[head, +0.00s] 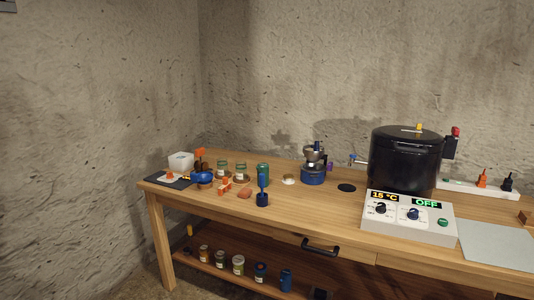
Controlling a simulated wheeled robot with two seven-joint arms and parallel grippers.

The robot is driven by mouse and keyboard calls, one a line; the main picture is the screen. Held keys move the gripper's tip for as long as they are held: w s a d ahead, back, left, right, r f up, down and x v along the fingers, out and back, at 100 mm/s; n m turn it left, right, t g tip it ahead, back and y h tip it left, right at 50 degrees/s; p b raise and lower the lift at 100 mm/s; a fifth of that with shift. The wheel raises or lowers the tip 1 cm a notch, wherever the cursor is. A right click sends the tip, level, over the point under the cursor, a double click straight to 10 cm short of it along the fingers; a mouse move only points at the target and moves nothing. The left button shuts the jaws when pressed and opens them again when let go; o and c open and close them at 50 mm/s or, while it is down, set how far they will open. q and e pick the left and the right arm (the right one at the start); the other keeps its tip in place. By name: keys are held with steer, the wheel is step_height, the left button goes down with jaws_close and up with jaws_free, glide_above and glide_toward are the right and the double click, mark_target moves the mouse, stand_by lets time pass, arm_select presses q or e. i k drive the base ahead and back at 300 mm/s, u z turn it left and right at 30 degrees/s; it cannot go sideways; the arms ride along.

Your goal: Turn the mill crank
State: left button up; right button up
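What looks like the mill (313,172) stands upright towards the back of the wooden bench, left of the big black pot. It has a blue base, a metal body and a dark blue upright part on top. A crank is too small to make out clearly on it. A small purple piece (330,167) shows at its right side. Neither of my grippers is in the head view, and nothing touches the mill.
The bench (285,222) holds a black pot (404,160) with a tap, a control box (409,218), a grey plate (497,245), jars (241,172), a blue tool in a holder (262,198) and a dark disc (347,188). Several jars (238,264) stand on the lower shelf.

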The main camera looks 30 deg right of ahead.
mark_target(316, 142)
steer(key=u, duration=0.55)
steer(key=i, duration=0.85)
steer(key=z, duration=0.65)
steer(key=i, duration=1.25)
steer(key=z, duration=1.05)
